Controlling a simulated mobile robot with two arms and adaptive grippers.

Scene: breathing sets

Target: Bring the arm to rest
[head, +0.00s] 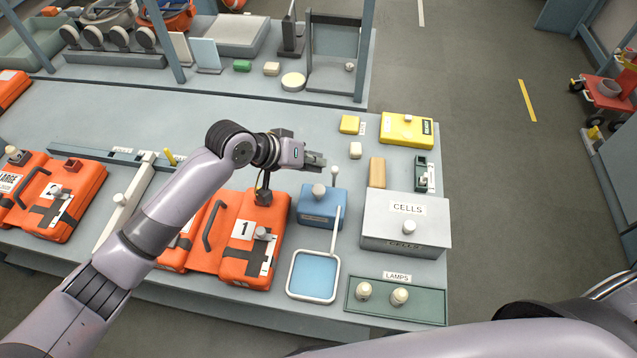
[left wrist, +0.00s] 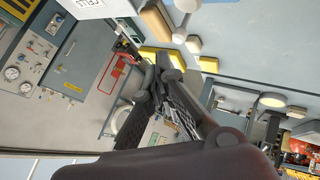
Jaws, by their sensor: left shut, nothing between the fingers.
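My left arm reaches in from the lower left of the head view. Its gripper (head: 316,161) is shut and empty, held above the bench behind the orange case marked 1 (head: 238,240) and the blue box (head: 322,205). In the left wrist view the dark fingers (left wrist: 160,80) are together with nothing between them. Part of my right arm crosses the bottom right of the head view; its gripper is out of the picture.
A back shelf (head: 345,93) holds several items. Floor (head: 490,200) is open right of the bench.

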